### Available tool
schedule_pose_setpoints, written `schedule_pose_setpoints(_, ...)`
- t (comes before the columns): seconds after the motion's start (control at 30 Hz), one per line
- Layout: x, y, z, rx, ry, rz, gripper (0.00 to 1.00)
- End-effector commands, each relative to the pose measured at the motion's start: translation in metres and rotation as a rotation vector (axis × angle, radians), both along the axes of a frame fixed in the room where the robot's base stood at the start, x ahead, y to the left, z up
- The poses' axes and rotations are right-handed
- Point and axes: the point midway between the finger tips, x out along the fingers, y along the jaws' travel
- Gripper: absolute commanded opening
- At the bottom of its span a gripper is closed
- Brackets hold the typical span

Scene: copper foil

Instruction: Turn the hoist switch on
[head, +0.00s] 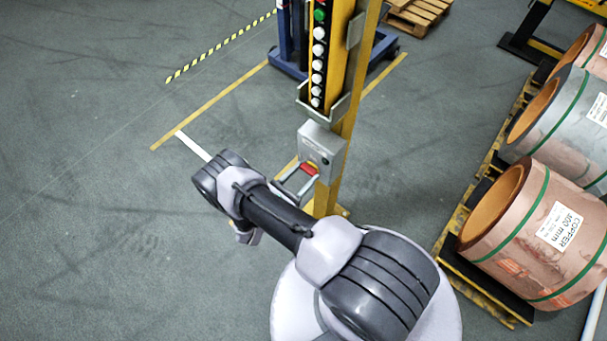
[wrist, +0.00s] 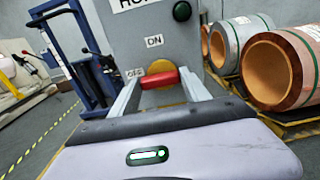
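The hoist switch is a grey box (head: 322,146) on a yellow post. It also shows in the wrist view (wrist: 205,55), with an ON label above and an OFF label at the left. Its red handle (wrist: 163,79) lies nearly level over a yellow disc (wrist: 160,68), its left end by OFF. In the head view the red handle (head: 310,168) shows at the box's lower front. My gripper (wrist: 160,84) is open, with its two grey fingers spread to either side of the handle. I cannot tell whether they touch it.
A yellow push-button station (head: 332,50) hangs above the box. Copper coils (head: 535,235) stand on pallets at the right. A blue lifter (head: 290,62) stands behind the post. The grey floor at the left is clear.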

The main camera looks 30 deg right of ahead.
Motion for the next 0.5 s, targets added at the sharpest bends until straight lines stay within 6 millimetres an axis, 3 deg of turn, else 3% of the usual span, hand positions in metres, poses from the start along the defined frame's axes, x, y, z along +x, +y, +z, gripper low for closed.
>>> schedule_pose_setpoints(0.5,-0.0004,0.0001,-0.001,0.047,-0.129,-0.001,0.14)
